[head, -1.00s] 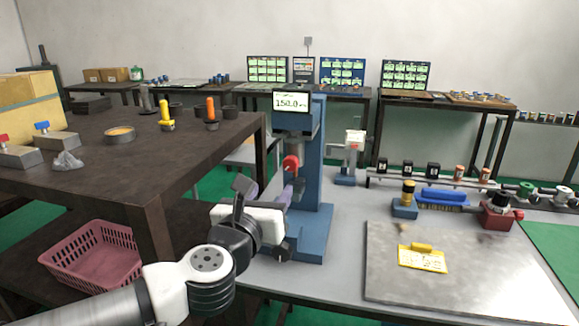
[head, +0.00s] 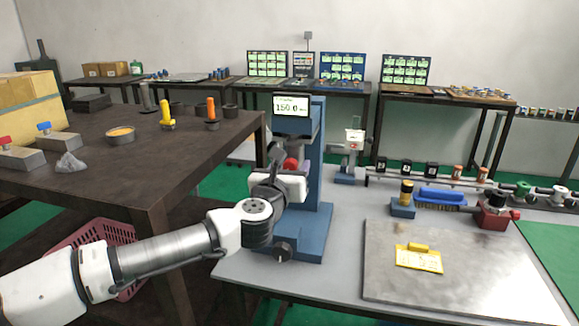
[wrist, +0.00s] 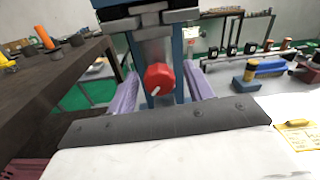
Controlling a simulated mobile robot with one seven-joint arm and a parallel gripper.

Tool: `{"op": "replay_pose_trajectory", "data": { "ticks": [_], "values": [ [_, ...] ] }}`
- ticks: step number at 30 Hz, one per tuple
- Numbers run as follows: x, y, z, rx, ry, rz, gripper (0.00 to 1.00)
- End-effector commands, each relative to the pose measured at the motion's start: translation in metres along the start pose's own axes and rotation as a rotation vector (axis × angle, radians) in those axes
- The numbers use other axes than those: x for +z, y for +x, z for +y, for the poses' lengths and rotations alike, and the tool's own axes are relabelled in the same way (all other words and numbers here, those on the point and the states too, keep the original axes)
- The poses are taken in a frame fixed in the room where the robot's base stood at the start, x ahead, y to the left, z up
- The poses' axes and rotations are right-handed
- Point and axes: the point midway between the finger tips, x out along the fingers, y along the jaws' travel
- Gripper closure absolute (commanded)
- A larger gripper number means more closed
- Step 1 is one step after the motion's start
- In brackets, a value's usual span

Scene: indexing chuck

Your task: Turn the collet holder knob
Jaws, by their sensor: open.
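A red faceted knob (head: 290,163) with a pale mark on its face sits on the front of a blue stand (head: 313,195) with a lit display (head: 291,106). I cannot tell from any label whether it is the collet holder knob. In the wrist view the red knob (wrist: 160,78) lies between and beyond the two purple fingers of my gripper (wrist: 161,90). The fingers are apart, with gaps visible on both sides of the knob. In the head view my gripper (head: 275,172) is in front of the stand and partly hides it.
A dark table (head: 160,160) stands close on the left, with a pink basket (head: 85,238) below, partly behind my arm. A metal plate (head: 400,275) with a yellow tag (head: 419,259) and a red block with a black knob (head: 493,212) are right. A dark knob (head: 282,251) sits low on the stand.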

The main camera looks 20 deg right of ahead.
Motion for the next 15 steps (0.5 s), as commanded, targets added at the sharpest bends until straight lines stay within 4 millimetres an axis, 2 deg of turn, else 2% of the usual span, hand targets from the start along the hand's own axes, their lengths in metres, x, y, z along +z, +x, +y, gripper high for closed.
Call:
{"op": "replay_pose_trajectory", "data": {
  "ticks": [5,15],
  "values": [
    [-0.0003,-0.0001,0.0002,0.0,0.0,0.0,0.48],
    [-0.0001,-0.0003,0.0003,0.001,-0.001,0.0,0.92]
  ]
}}
